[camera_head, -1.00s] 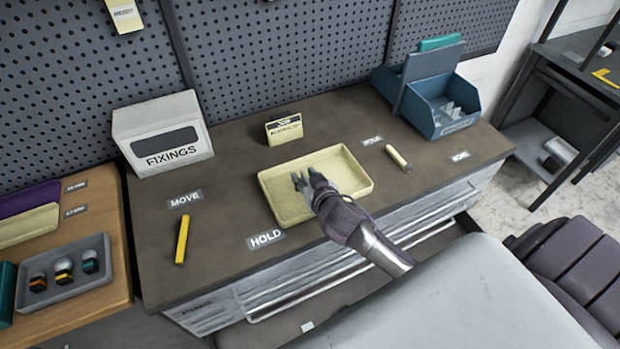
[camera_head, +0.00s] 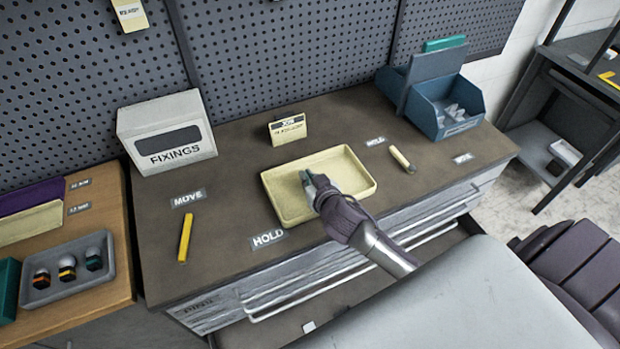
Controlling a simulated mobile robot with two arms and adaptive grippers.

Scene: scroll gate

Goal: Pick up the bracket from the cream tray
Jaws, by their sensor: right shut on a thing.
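The cream tray (camera_head: 277,191) lies on the dark bench top, in the middle of the view. My right gripper (camera_head: 307,181) reaches into the tray from the lower right. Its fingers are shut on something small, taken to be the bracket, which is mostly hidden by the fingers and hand. I cannot tell whether the bracket touches the tray floor. The rest of the tray that shows looks empty. My left gripper is not in view.
A yellow bar (camera_head: 186,237) lies left of the tray and a cream cylinder (camera_head: 402,159) to its right. A FIXINGS box (camera_head: 166,133), a small sign (camera_head: 288,129) and a blue bin (camera_head: 446,108) stand behind.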

